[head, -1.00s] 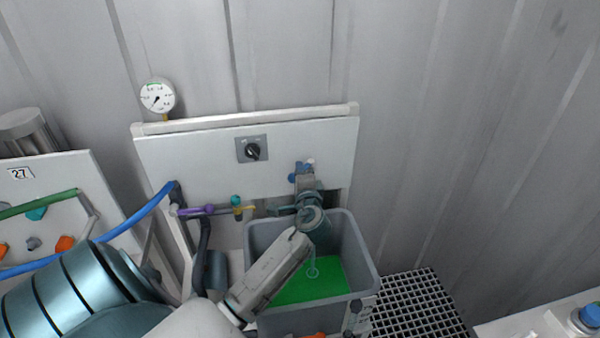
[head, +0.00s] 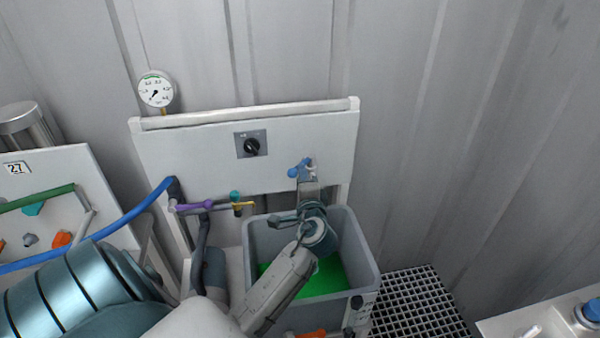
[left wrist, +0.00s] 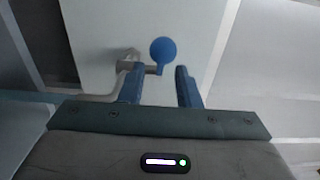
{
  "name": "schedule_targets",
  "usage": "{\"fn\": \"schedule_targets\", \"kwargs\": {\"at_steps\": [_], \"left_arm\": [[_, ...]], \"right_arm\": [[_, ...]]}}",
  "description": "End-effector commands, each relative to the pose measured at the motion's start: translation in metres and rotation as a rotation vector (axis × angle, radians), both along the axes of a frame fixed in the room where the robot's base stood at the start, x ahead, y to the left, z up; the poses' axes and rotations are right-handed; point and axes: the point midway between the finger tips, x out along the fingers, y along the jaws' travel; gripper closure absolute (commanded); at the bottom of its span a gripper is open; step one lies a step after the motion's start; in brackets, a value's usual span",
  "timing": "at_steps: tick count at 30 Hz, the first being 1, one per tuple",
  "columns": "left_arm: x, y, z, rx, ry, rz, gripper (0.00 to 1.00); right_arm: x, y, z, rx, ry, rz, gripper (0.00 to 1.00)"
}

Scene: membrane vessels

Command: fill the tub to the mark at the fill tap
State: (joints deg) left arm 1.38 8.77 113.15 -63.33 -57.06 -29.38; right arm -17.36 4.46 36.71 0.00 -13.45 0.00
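The grey tub (head: 365,262) stands below the panel with bright green liquid (head: 330,277) in it. My left arm hides part of the tub's inside. I cannot make out the fill mark. The fill tap's blue handle (head: 297,170) is on the panel above the tub, its knob toward the left; it also shows in the left wrist view (left wrist: 163,50). My left gripper (head: 307,188) is just below the handle. In the left wrist view its blue fingers (left wrist: 160,86) are apart, with the knob beyond their tips and nothing between them. No falling stream shows. My right gripper is out of view.
The white panel (head: 200,150) carries a black rotary switch (head: 251,146), with a gauge (head: 155,90) above. Purple (head: 195,206) and yellow valve levers and a blue hose (head: 130,222) are at left. A black grate (head: 415,305) lies right of the tub.

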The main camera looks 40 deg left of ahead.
Motion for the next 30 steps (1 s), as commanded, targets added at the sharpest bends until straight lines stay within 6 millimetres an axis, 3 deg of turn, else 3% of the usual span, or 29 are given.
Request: {"fn": "schedule_targets", "kwargs": {"at_steps": [3,10,30], "left_arm": [[-0.017,-0.019,-0.004,-0.006,0.0,0.0,0.7],[-0.034,-0.04,-0.002,-0.004,0.0,0.001,0.7],[-0.038,-0.044,0.0,-0.001,0.001,0.001,0.7]], "right_arm": [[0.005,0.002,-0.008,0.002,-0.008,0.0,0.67],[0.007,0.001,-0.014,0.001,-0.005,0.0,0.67],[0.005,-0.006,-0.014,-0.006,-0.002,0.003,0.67]]}}
